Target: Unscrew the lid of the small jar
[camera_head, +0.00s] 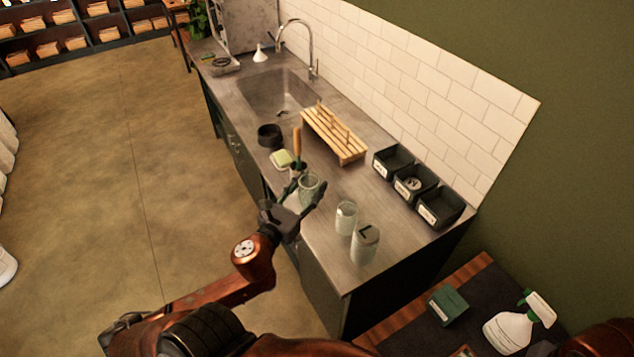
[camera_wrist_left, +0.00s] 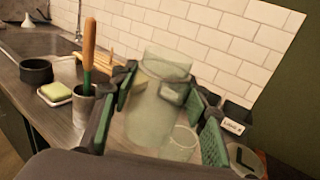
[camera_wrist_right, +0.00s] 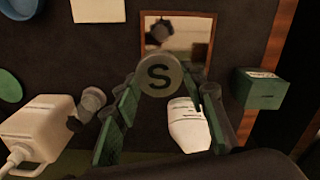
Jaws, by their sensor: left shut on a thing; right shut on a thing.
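My left gripper (camera_head: 306,192) is shut on a pale clear glass jar (camera_head: 310,183) at the counter's front edge. In the left wrist view the jar (camera_wrist_left: 158,110) is between the fingers, tilted in the picture, with a small label and no lid visible on its top. My right gripper (camera_wrist_right: 161,86) is shut on a round grey lid marked S (camera_wrist_right: 158,74), seen face-on between the fingertips. No jar shows under this lid. The right gripper is not visible in the head view.
A clear jar (camera_head: 346,219) and a jar with an L lid (camera_head: 364,246) stand right of the held jar. A brush in a cup, sponge, black bowl (camera_head: 270,135), wooden rack (camera_head: 335,138) and black bins (camera_head: 440,206) are on the counter.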

